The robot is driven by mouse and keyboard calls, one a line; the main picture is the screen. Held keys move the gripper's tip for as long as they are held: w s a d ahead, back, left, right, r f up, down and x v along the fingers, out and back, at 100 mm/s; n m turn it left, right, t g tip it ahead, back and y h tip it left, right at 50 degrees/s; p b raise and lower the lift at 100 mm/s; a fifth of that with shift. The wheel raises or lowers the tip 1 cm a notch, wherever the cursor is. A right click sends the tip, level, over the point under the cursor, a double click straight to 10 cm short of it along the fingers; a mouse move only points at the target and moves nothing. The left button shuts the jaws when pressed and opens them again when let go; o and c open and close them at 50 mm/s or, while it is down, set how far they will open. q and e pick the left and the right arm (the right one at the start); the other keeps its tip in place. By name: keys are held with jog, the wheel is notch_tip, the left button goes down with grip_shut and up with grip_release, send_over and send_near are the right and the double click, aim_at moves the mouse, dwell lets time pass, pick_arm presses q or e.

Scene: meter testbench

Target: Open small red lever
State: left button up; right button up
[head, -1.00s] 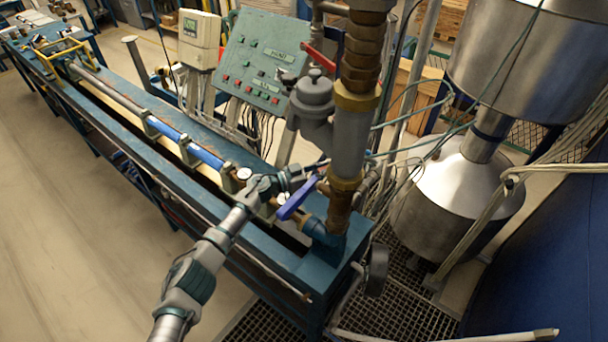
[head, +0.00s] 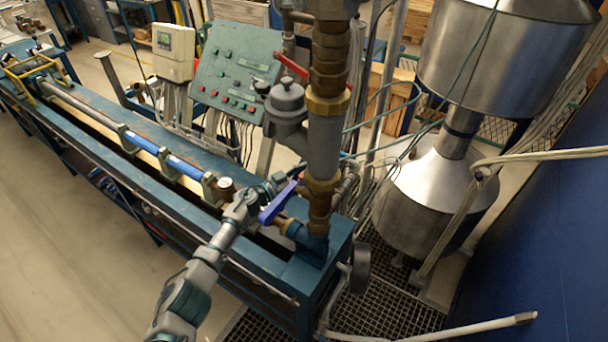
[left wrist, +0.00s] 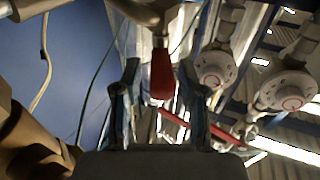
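In the left wrist view a short red lever (left wrist: 161,76) hangs down between the two fingers of my left gripper (left wrist: 158,68). The fingers stand apart, with visible gaps on both sides of the lever, so the gripper is open. In the head view my left gripper (head: 279,183) is beside the vertical pipe, just behind a blue lever; its fingertips are partly hidden. The short red lever cannot be made out in the head view. My right gripper is not in view.
The blue lever (head: 277,203) lies close to my left wrist. The thick vertical pipe (head: 324,145) stands right of it. A longer red lever (head: 291,65) sits higher, near the control panel (head: 236,75). Another red bar (left wrist: 211,132) shows behind the fingers.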

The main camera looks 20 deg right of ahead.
pick_arm(q)
jog(key=shift+w+d+f, duration=0.1)
jog(key=shift+d+f, duration=0.15)
jog(key=shift+f, duration=0.15)
jog(key=shift+a, duration=0.55)
jog(key=v, duration=1.1)
jog(key=shift+d, duration=0.15)
